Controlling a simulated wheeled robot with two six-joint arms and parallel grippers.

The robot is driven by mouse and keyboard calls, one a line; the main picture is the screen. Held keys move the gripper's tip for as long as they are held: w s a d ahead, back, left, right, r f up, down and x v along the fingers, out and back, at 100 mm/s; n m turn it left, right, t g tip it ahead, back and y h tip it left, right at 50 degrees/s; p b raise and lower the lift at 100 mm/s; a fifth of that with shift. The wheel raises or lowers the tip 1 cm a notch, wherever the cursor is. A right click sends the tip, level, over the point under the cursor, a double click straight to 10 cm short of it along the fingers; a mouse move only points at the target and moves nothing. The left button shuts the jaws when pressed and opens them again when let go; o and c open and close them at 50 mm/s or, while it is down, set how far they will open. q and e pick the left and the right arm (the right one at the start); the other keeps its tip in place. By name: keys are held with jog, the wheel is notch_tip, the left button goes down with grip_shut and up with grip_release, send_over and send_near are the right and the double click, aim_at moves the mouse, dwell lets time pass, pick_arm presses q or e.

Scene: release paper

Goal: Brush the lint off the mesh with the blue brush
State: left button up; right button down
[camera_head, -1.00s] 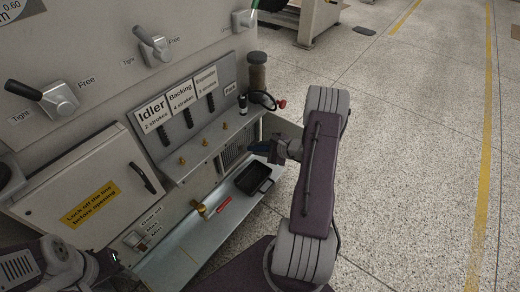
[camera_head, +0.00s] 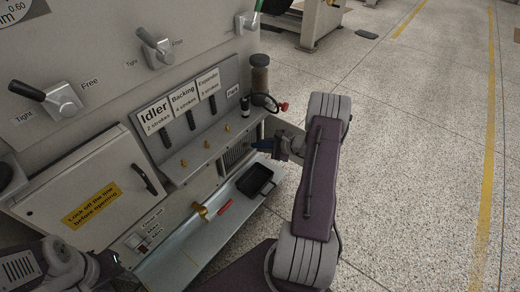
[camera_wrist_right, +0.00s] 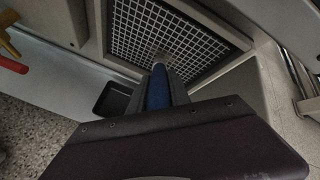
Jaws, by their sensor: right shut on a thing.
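The mesh is a pale grid in a grey frame, low on the machine's side (camera_head: 235,154). It fills the upper middle of the right wrist view (camera_wrist_right: 190,30). My right gripper (camera_head: 270,146) is shut on the blue brush (camera_wrist_right: 157,88), whose blue handle points toward the mesh. A pale greyish tip shows at the mesh's near edge in the wrist view; I cannot tell whether it is bristles or lint, or whether it touches. No separate lint is clear. My left arm is at the lower left; its gripper (camera_head: 108,264) is small and dark, its jaws unclear.
A black tray (camera_head: 255,181) sits on the grey ledge (camera_head: 180,258) below the mesh. A red-handled tool (camera_head: 225,207) and a brass-coloured piece (camera_head: 201,210) lie on the ledge. A jar (camera_head: 260,75) and red-knobbed part stand above the mesh. Open floor lies to the right.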

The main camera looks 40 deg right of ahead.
jog(key=d, duration=0.1)
jog(key=w+d, duration=0.1)
jog(key=d, duration=0.3)
jog(key=shift+w+d, duration=0.15)
jog(key=shift+w, duration=0.15)
jog(key=shift+s+a+b, duration=0.15)
jog(key=shift+s+a, duration=0.05)
jog(key=shift+a, duration=0.5)
jog(key=shift+s+a+b, duration=0.1)
jog(key=shift+s+a, duration=0.1)
jog(key=shift+a, duration=0.45)
jog(key=shift+s+a+b, duration=0.15)
jog(key=shift+s+a, duration=0.05)
jog(key=shift+a, duration=0.5)
jog(key=a, duration=0.2)
jog(key=s+a+b, duration=0.1)
jog(key=a, duration=0.1)
